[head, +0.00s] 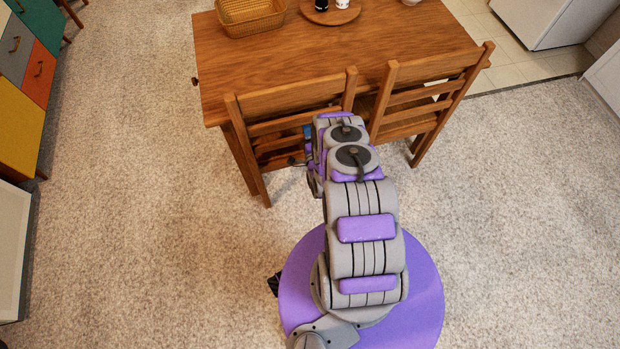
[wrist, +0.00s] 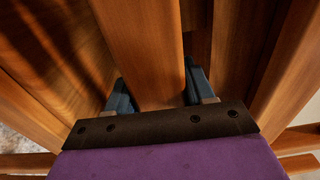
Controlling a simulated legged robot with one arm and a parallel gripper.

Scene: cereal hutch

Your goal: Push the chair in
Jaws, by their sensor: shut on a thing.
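Two wooden chairs stand at the near long side of the wooden table (head: 340,52): a left chair (head: 290,98) and a right chair (head: 432,68). Both backrests are close to the table's front edge, and their seats are mostly hidden. My gripper is at the left chair's back, partly hidden by my arm in the head view. In the wrist view my gripper (wrist: 160,92) has a blue-grey finger on each side of a wooden bar (wrist: 145,45) of the chair and is shut on it.
A wicker basket (head: 250,15) and a round wooden tray (head: 330,11) with small shakers are on the table. A colourful cabinet (head: 22,75) stands at the left. Carpet (head: 520,200) is clear around my base. White furniture stands at the upper right.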

